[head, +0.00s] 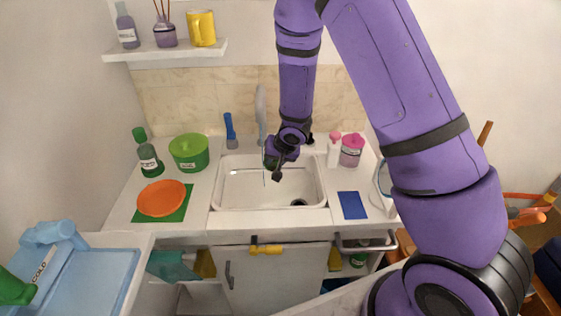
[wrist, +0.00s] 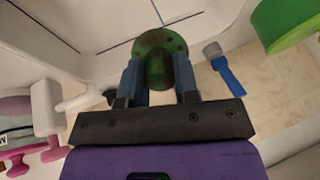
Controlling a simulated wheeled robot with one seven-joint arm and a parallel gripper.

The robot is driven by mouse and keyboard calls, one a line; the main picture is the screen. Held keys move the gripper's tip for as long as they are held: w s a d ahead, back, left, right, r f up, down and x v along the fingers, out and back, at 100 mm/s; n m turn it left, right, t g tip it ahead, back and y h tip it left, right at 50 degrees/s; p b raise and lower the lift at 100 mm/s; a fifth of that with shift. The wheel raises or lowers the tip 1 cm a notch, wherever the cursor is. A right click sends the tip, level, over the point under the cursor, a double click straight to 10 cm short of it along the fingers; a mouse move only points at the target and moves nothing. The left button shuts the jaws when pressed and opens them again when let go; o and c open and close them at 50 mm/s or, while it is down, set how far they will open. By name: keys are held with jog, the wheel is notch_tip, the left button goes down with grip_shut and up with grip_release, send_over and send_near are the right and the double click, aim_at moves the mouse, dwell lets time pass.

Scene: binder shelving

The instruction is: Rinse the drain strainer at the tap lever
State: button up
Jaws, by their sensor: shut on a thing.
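My gripper (head: 272,172) is over the back part of the white sink (head: 222,190). In the wrist view my gripper (wrist: 157,82) has its blue fingers shut on a dark green, brown-spotted round piece, the drain strainer (wrist: 158,48). The strainer is too small to make out in the head view. A blue lever (head: 230,128) stands behind the sink, left of the grey tap (head: 261,112). The lever also shows in the wrist view (wrist: 229,77), with a grey end, to the right of the strainer and apart from it. I cannot tell whether water runs.
A dark drain hole (head: 298,202) is at the sink's front right. A green pot (head: 189,153), green bottle (head: 147,158) and orange plate (head: 161,198) stand left. A white bottle (head: 333,152), pink-lidded jar (head: 351,151) and blue cloth (head: 352,205) are right.

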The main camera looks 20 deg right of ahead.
jog(key=w+a+f, duration=0.1)
jog(key=w+a, duration=0.1)
jog(key=w, duration=0.4)
jog(key=shift+f, duration=0.15)
jog(key=shift+d, duration=0.1)
dwell(0.7)
jog(key=shift+w+d, duration=0.2)
jog(key=shift+d, duration=0.25)
jog(key=shift+a, duration=0.2)
jog(key=shift+s+a, duration=0.2)
jog(key=shift+a, duration=0.2)
jog(key=shift+w+d, duration=0.1)
jog(key=shift+d, duration=0.15)
jog(key=shift+w+d, duration=0.1)
jog(key=shift+d, duration=0.2)
dwell(0.4)
jog(key=s+d, duration=0.2)
jog(key=s, duration=0.5)
jog(key=shift+s+d, duration=0.3)
jog(key=shift+d, duration=0.05)
dwell(0.3)
